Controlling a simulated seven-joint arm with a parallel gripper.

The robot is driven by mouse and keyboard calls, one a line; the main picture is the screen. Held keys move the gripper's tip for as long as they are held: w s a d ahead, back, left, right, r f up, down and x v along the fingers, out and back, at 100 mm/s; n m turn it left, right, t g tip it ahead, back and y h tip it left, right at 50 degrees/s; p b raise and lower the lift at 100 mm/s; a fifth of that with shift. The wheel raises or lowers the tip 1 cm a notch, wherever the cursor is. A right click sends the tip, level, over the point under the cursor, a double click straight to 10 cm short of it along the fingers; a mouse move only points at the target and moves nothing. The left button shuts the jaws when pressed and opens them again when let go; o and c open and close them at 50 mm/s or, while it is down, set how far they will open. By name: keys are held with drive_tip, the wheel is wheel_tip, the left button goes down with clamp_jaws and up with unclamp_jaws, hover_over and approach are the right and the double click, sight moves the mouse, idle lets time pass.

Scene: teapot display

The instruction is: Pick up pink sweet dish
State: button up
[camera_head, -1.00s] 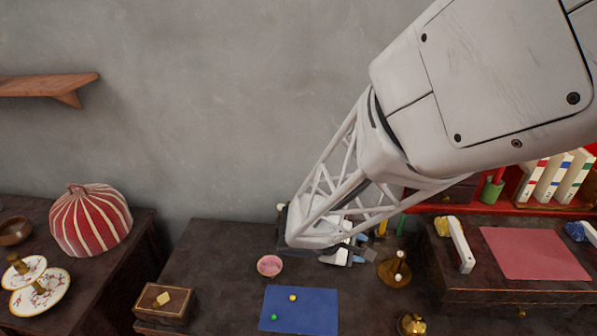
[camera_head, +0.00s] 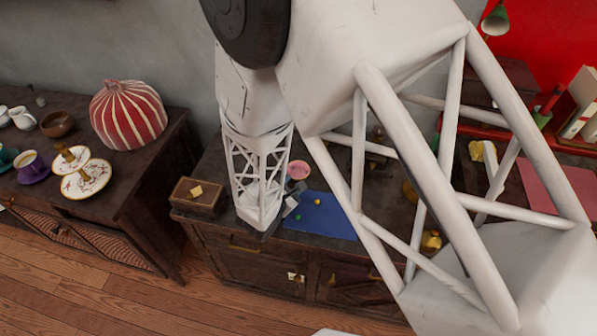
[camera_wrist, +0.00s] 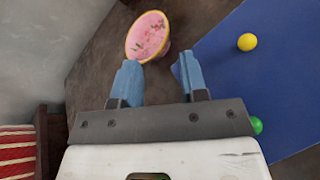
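The pink sweet dish (camera_head: 298,170) is a small round bowl, pink inside with a yellowish rim. It stands on the dark cabinet top behind the blue mat. In the wrist view the dish (camera_wrist: 148,36) lies just beyond my fingertips, a little left of the middle between them, and seems apart from them. My gripper (camera_wrist: 157,68) is open, with two blue fingers spread and nothing between them. In the head view the gripper (camera_head: 290,207) is small and partly hidden by my arm, near the mat's left edge.
A blue mat (camera_head: 330,226) with a yellow ball (camera_wrist: 247,42) and a green ball (camera_wrist: 256,125) lies beside the dish. A wooden box (camera_head: 198,196) stands at the left of the cabinet top. A red striped cover (camera_head: 128,114) is on the left cabinet.

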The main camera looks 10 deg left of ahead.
sight(307, 171)
drive_tip(key=shift+w, duration=0.1)
idle(0.3)
drive_tip(key=shift+x, duration=1.2)
drive_tip(key=shift+x, duration=2.6)
clamp_jaws()
